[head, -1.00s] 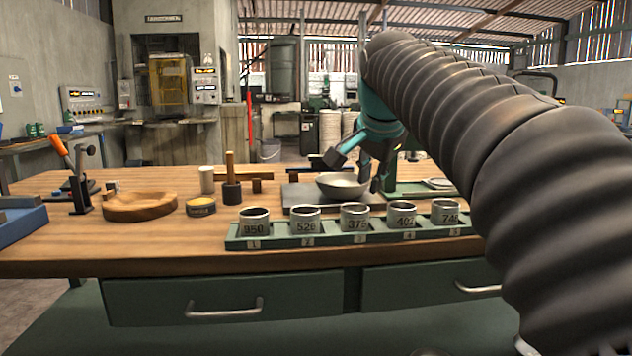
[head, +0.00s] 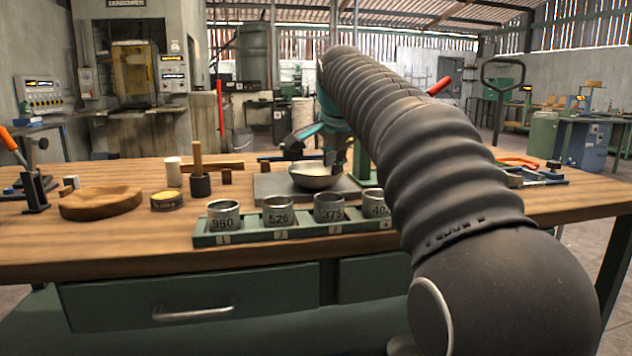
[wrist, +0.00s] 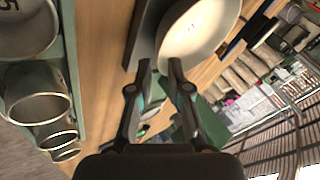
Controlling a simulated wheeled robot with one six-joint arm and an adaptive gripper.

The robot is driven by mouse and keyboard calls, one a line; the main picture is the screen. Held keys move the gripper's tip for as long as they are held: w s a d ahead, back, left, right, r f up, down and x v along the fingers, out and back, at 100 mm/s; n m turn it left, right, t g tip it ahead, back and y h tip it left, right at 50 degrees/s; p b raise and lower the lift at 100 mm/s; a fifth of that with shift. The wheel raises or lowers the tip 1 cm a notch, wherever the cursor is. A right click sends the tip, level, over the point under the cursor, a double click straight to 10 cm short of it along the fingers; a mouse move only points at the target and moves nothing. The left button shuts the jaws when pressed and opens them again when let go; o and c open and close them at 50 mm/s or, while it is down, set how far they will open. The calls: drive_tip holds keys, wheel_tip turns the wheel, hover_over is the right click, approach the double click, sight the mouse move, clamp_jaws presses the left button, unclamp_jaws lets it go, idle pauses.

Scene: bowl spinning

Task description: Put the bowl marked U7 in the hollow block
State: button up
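A pale metal bowl (head: 315,177) sits on a dark flat plate (head: 270,189) near the middle of the bench. In the wrist view the bowl (wrist: 205,38) shows its pale inside with a small mark too small to read. My gripper (wrist: 160,63) is at its rim, one fingertip over the bowl and the other just outside. The fingers are apart, and no firm grip shows. In the head view my gripper (head: 322,150) is partly hidden by my arm. The hollow block (head: 100,203), a round wooden block with a shallow hollow, lies empty at the bench's left.
A green rack (head: 300,234) of numbered cups stands in front of the plate. A small labelled tin (head: 167,200), a white cylinder (head: 173,172) and a dark block with a wooden handle (head: 200,185) stand between the hollow block and the plate.

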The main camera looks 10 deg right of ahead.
drive_tip(key=shift+x, duration=2.65)
clamp_jaws()
